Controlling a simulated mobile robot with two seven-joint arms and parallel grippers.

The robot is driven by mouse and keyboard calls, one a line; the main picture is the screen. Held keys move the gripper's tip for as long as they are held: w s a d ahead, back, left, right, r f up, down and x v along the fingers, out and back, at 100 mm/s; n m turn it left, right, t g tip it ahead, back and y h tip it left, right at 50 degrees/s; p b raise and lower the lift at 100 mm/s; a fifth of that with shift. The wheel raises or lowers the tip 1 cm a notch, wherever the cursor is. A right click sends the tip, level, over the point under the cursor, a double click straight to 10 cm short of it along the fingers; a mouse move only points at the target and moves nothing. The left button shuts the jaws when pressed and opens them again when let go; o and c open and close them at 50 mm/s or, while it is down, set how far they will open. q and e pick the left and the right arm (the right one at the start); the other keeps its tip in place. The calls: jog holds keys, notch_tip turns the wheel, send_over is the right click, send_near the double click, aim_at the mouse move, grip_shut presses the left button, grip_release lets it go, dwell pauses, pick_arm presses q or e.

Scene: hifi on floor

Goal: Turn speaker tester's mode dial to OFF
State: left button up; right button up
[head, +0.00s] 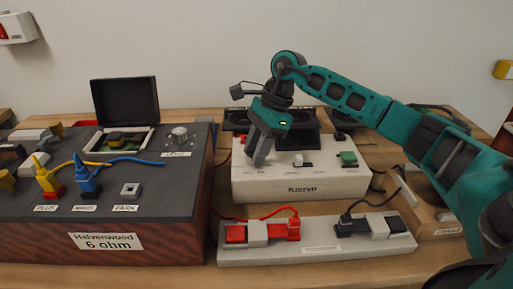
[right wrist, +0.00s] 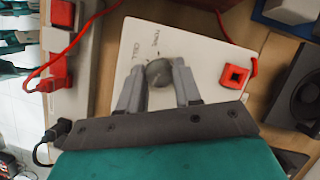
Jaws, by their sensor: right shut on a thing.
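The speaker tester is a white box (head: 335,185) marked "Klerve", standing on the wooden bench. Its mode dial is a round grey knob (right wrist: 158,73) in the right wrist view, with the printed words "CELL" and "TONE" beside it on the white top. My right gripper (head: 257,158) reaches down onto the left part of the tester. In the right wrist view its two grey fingers (right wrist: 159,80) are shut on the dial, one on each side. In the head view the gripper hides the dial. I cannot read an OFF mark. My left gripper is not in view.
A dark "6 ohm" box (head: 107,242) with plugs and an open lid stands at the left. A grey strip (head: 345,247) with red and black connectors lies in front of the tester. Dark speakers (head: 294,140) stand behind it. A red socket (right wrist: 235,75) is near the dial.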

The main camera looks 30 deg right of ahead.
jog(key=o, duration=1)
jog(key=shift+o, duration=0.2)
jog(key=p+v, duration=0.1)
jog(key=v, duration=1.2)
jog(key=shift+p, duration=0.4)
jog(key=shift+a, duration=0.1)
